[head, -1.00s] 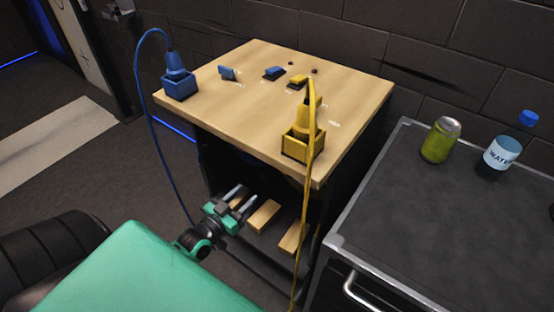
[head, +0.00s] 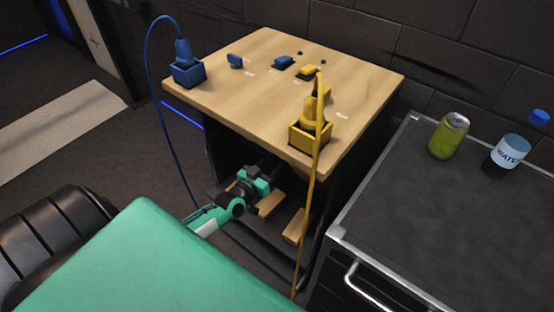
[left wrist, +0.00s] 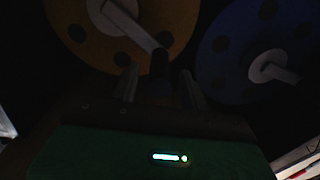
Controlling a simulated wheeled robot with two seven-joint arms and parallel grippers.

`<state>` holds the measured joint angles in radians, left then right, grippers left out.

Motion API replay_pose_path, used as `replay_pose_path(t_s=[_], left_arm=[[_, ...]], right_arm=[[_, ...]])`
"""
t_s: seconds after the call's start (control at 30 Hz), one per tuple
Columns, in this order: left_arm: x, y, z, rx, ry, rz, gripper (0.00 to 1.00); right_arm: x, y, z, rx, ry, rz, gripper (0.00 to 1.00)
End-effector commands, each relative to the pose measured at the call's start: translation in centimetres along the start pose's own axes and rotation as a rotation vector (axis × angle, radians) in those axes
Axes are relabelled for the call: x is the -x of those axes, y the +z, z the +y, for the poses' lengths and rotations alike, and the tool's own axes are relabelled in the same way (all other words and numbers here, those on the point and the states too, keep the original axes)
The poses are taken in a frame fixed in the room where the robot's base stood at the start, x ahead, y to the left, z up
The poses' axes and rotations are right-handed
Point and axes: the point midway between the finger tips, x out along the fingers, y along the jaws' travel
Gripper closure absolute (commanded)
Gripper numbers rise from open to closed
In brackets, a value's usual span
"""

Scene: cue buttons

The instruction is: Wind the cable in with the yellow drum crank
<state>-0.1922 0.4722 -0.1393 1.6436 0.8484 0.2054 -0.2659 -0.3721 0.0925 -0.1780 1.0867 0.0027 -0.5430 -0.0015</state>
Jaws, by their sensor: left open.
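In the left wrist view, the yellow drum (left wrist: 85,42) shows at the upper left as a dim orange disc with dark holes. Its grey crank arm (left wrist: 135,27) runs down right to a dark knob (left wrist: 160,64). My left gripper (left wrist: 160,85) is open, with one finger on each side of the knob in the picture; I cannot tell if they touch it. In the head view my left gripper (head: 264,168) reaches under the wooden tabletop, its fingertips hard to see. The yellow cable (head: 309,205) hangs from the yellow plug (head: 312,110) at the table's front corner.
A blue drum (left wrist: 245,75) with its own crank sits close on the right. A blue plug (head: 184,52) with a blue cable stands at the table's left. Wooden blocks (head: 295,226) lie below the tabletop (head: 245,75). A can and bottle stand on the dark cabinet (head: 440,230).

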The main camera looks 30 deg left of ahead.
Motion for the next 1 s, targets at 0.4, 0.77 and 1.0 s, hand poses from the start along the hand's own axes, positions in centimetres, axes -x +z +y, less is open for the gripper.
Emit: replay_pose_path(t_s=[0.4, 0.77, 1.0], left_arm=[[-2.8, 0.1, 0.0, 0.0, 0.0, -0.001, 0.55], [-2.8, 0.0, 0.0, 0.0, 0.0, -0.001, 0.82], [-2.8, 0.0, 0.0, 0.0, 0.0, -0.001, 1.0]], right_arm=[[-0.1, 0.3, 0.1, 0.001, 0.001, -0.004, 1.0], [-0.1, 0.2, 0.1, 0.001, 0.001, -0.003, 1.0], [0.0, 0.0, 0.1, 0.0, 0.001, 0.001, 1.0]])
